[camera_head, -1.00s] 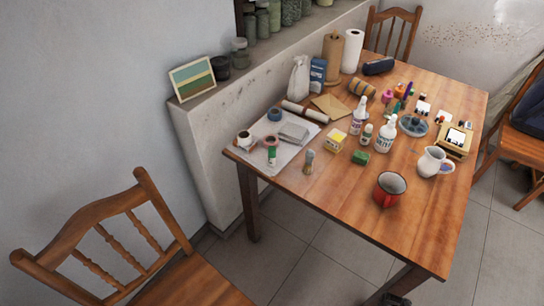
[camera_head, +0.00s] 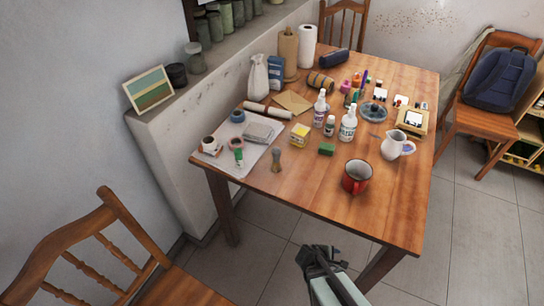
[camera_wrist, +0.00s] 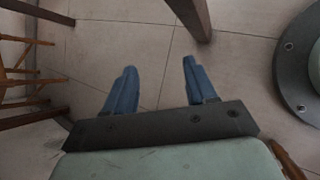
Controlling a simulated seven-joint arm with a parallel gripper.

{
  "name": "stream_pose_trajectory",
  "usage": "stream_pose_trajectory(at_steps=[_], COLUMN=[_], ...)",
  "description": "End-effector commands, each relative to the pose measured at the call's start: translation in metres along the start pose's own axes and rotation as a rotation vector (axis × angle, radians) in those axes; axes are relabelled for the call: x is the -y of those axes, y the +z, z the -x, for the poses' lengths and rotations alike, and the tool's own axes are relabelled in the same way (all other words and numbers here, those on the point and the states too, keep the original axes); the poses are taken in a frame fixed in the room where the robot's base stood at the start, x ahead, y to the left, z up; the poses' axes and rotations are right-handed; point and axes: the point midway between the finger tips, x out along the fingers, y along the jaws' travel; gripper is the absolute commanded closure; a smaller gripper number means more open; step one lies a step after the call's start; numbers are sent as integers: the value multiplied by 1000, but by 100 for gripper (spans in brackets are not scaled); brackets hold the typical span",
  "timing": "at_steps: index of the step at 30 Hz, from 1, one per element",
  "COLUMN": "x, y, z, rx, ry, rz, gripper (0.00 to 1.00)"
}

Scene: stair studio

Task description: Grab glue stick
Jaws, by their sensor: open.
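A small upright green-and-white tube (camera_head: 239,157) on the white sheet at the table's left end may be the glue stick; it is too small to tell for certain. My gripper (camera_head: 318,254) is low in the head view, in front of the table's near edge and well apart from everything on it. In the wrist view my gripper (camera_wrist: 157,78) has its two blue fingers spread, with only floor tiles between them. No glue stick shows in the wrist view.
A wooden chair (camera_head: 110,240) stands at left.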

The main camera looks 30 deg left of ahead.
Motion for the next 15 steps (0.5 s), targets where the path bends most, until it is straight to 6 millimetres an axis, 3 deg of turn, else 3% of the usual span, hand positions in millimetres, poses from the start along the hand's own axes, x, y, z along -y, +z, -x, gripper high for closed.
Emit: stream_pose_trajectory(at_steps=[8,15], x=[-70,-121], y=[-72,-142], z=[72,165], rx=[-67,-220], ry=[299,475], rz=[284,324], gripper=[44,44])
